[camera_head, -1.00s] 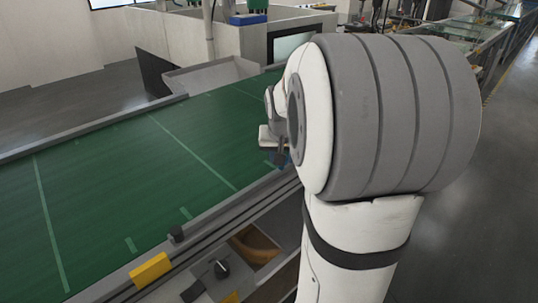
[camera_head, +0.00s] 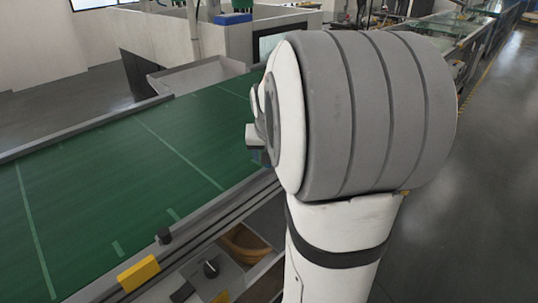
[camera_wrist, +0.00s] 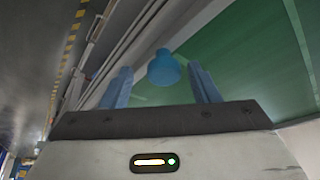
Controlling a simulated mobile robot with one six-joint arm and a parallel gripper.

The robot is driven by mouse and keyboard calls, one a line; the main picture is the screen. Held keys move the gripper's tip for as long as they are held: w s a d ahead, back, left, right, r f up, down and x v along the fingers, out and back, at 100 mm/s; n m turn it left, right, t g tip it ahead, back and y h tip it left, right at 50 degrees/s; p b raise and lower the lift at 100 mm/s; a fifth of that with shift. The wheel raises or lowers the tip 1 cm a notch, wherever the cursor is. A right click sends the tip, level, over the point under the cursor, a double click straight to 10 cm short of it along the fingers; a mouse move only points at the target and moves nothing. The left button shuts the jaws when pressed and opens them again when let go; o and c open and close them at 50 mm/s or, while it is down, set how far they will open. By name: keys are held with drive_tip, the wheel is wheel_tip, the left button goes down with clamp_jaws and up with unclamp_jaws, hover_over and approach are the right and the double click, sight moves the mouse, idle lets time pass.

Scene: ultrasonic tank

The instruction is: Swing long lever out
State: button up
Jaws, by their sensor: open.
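My gripper (camera_wrist: 161,76) shows in the wrist view with two blue fingers spread apart. A blue rounded knob-like piece (camera_wrist: 163,69) appears between the fingers, with a gap on both sides. It may be the end of the long lever, but I cannot tell, and its depth relative to the fingertips is unclear. No lever shaft shows clearly. In the head view my arm hides most of my gripper; only a small grey and blue part (camera_head: 258,150) shows at the belt's near edge.
A green conveyor belt (camera_head: 110,170) runs along the left, with a grey side rail (camera_head: 215,212). Below is an open compartment with a brown bowl (camera_head: 243,243). The floor at right is clear.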

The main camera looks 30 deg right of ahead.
drive_tip(key=v, duration=0.7)
drive_tip(key=shift+r, duration=0.25)
drive_tip(key=shift+s+a, duration=0.1)
drive_tip(key=shift+a, duration=0.05)
drive_tip(key=s+a+f+n+y+p, duration=0.1)
drive_tip(key=s+a+f+n, duration=0.2)
drive_tip(key=s+a, duration=0.4)
drive_tip(key=s+a+f+n+g+y, duration=0.1)
drive_tip(key=s+a+f+n, duration=0.2)
drive_tip(key=s+a, duration=0.4)
drive_tip(key=a+f, duration=0.1)
drive_tip(key=a, duration=0.3)
drive_tip(key=shift+p, duration=0.35)
drive_tip(key=shift+s, duration=0.1)
drive_tip(key=shift+a, duration=0.1)
